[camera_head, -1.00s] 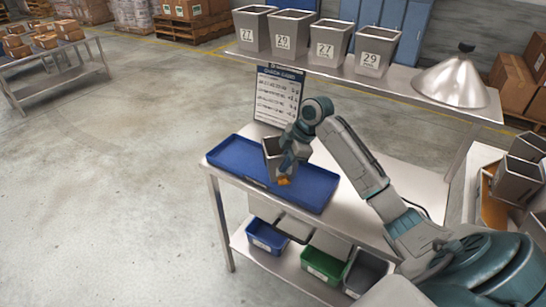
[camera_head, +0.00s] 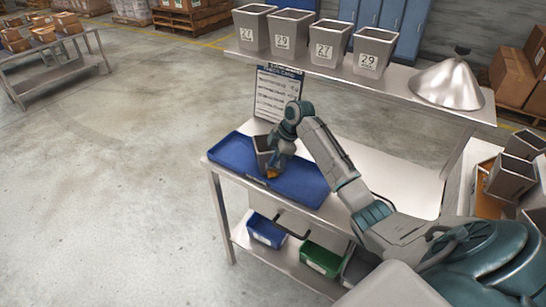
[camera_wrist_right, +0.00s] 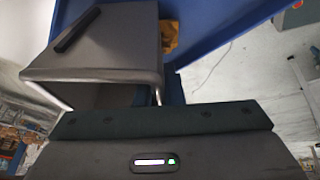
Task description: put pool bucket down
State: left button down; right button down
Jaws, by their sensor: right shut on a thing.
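My right gripper (camera_head: 273,165) is shut on a grey metal pool bucket (camera_head: 261,150), over the blue tray (camera_head: 307,188) on the steel table. The bucket looks near upright, with its base at or just above the tray floor; I cannot tell whether it touches. In the right wrist view the bucket (camera_wrist_right: 105,45) fills the upper left, its open mouth partly seen, with the blue tray (camera_wrist_right: 225,25) behind it. A small orange piece (camera_head: 271,174) shows by the bucket's base, and also in the right wrist view (camera_wrist_right: 169,37). My left gripper is out of view.
A sign card (camera_head: 275,95) stands behind the tray. Several numbered grey buckets (camera_head: 327,45) and a metal cone (camera_head: 448,84) stand on the upper shelf. Blue (camera_head: 266,230) and green (camera_head: 320,260) bins sit on the lower shelf. The tray's right part is clear.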

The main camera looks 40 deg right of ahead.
jog(key=c, duration=1.5)
grip_release()
jog(key=shift+c, duration=0.2)
jog(key=b+v, duration=0.3)
jog(key=v, duration=0.9)
jog(key=shift+s+f, duration=0.1)
